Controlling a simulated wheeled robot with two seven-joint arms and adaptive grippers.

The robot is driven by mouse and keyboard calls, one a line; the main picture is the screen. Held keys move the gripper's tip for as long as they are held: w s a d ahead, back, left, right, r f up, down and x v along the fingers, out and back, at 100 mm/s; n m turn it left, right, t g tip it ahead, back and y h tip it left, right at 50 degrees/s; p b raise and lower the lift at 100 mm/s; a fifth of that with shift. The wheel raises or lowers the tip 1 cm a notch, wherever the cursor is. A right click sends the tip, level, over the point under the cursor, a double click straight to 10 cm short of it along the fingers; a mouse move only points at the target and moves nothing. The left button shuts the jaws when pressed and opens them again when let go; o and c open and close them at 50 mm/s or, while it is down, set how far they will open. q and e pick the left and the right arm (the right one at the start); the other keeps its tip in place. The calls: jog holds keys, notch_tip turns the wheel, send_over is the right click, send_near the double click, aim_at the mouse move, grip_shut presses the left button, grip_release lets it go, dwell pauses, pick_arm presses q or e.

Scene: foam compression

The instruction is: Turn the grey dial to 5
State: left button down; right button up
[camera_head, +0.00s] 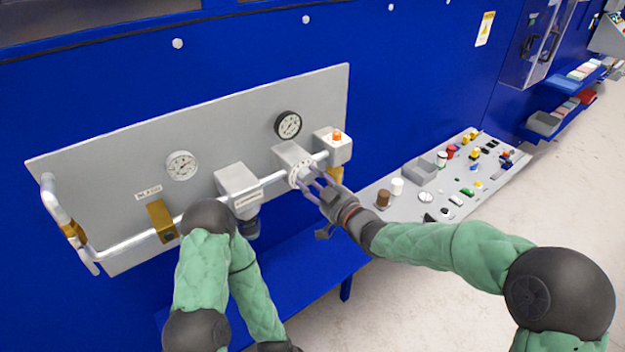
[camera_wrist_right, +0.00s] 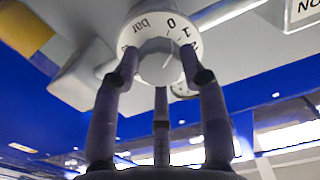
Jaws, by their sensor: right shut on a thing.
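The grey dial (camera_head: 301,173) is a round knob with a white scale ring, on the pipe assembly of the grey panel. In the right wrist view the dial (camera_wrist_right: 158,62) fills the top middle; its ring reads "bar", 0 and 1, with other marks partly covered. My right gripper (camera_head: 318,182) is shut on the dial, its fingers around the knob's rim; it also shows in the right wrist view (camera_wrist_right: 160,75). My left arm comes up from the bottom in front of the panel. Its gripper is not clearly visible.
The grey panel (camera_head: 120,140) carries a white gauge (camera_head: 182,165), a black-rimmed gauge (camera_head: 288,124), and a box with an orange button (camera_head: 337,136). A silver pipe (camera_head: 150,235) runs across it. A sloped console (camera_head: 455,180) with several buttons stands right of my right gripper.

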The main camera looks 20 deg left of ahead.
jog(key=m+p, duration=0.1)
jog(key=m, duration=0.2)
jog(key=m+p, duration=0.2)
jog(key=m, duration=0.1)
jog(key=shift+r+m, duration=0.2)
jog(key=shift+m, duration=0.1)
jog(key=m+p, duration=0.3)
jog(key=m, duration=0.3)
jog(key=m+p, duration=0.3)
jog(key=m, duration=0.3)
jog(key=shift+m, duration=0.4)
jog(key=m+p, duration=0.2)
jog(key=m, duration=0.3)
jog(key=shift+f+p, duration=0.15)
jog(key=shift+p, duration=0.2)
jog(key=o, duration=1.2)
jog(key=shift+w+f, duration=0.1)
jog(key=shift+c, duration=0.2)
jog(key=shift+d, duration=0.1)
